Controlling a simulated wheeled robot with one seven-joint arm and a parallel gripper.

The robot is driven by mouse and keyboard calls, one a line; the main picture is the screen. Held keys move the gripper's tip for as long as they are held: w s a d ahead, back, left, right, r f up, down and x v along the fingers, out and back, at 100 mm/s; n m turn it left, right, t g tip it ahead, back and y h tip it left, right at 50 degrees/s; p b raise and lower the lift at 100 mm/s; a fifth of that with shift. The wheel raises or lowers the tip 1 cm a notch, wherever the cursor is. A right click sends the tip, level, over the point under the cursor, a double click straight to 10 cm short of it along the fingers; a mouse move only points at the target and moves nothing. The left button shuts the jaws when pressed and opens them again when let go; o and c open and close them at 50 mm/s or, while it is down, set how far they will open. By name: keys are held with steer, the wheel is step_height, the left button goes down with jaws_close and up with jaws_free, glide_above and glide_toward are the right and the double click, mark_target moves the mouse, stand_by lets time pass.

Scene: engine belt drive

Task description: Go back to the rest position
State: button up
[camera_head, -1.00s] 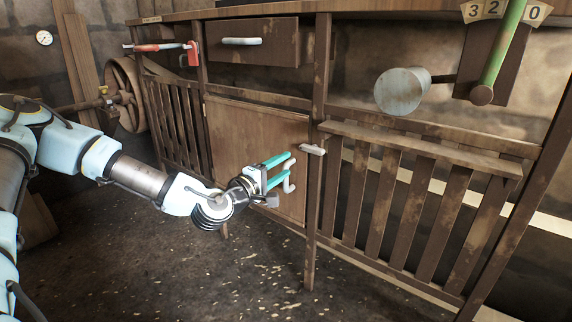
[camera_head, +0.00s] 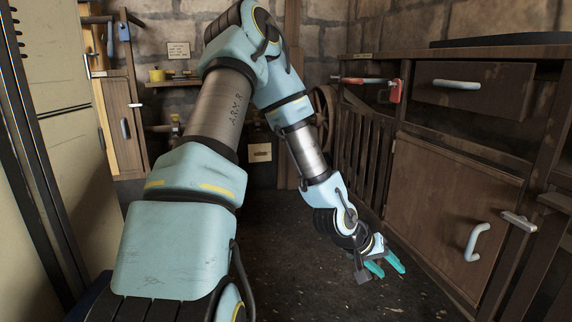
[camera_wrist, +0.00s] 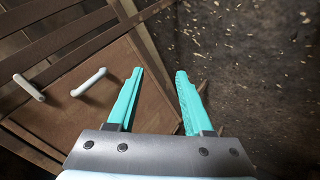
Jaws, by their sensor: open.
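My gripper (camera_head: 386,266) is open and empty, with teal fingers. In the head view it hangs low over the floor, left of the wooden cabinet door (camera_head: 445,205) and apart from it. In the wrist view my gripper (camera_wrist: 158,90) has its fingers spread, with the floor (camera_wrist: 245,60) beyond them. The door has a pale handle (camera_head: 475,242) and looks shut. The handle also shows in the wrist view (camera_wrist: 90,82), left of the fingers and clear of them.
The workbench (camera_head: 480,52) with a drawer (camera_head: 465,92) and a red-handled lever (camera_head: 396,90) stands on the right. A pale cabinet (camera_head: 55,130) stands at the left. Shelves with a yellow pot (camera_head: 157,75) are at the back. Dark floor between is free.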

steer(key=w+a+r+y, duration=0.1)
steer(key=a+r+y, duration=0.15)
steer(key=a, duration=0.55)
steer(key=w+a+r+y, duration=0.1)
steer(key=w+a+y, duration=0.15)
steer(key=a, duration=0.55)
steer(key=s+a+r+n+y, duration=0.1)
steer(key=s+a+r+y, duration=0.2)
steer(key=a, duration=0.4)
steer(key=s+a+r+n, duration=0.1)
steer(key=s+a+r, duration=0.2)
steer(key=a+r, duration=0.4)
step_height(320, 180, up, 26)
steer(key=a+p, duration=0.1)
steer(key=p, duration=2.6)
steer(key=shift+s+r+g+p, duration=0.15)
steer(key=shift+s+g+p, duration=0.15)
steer(key=shift+s, duration=0.05)
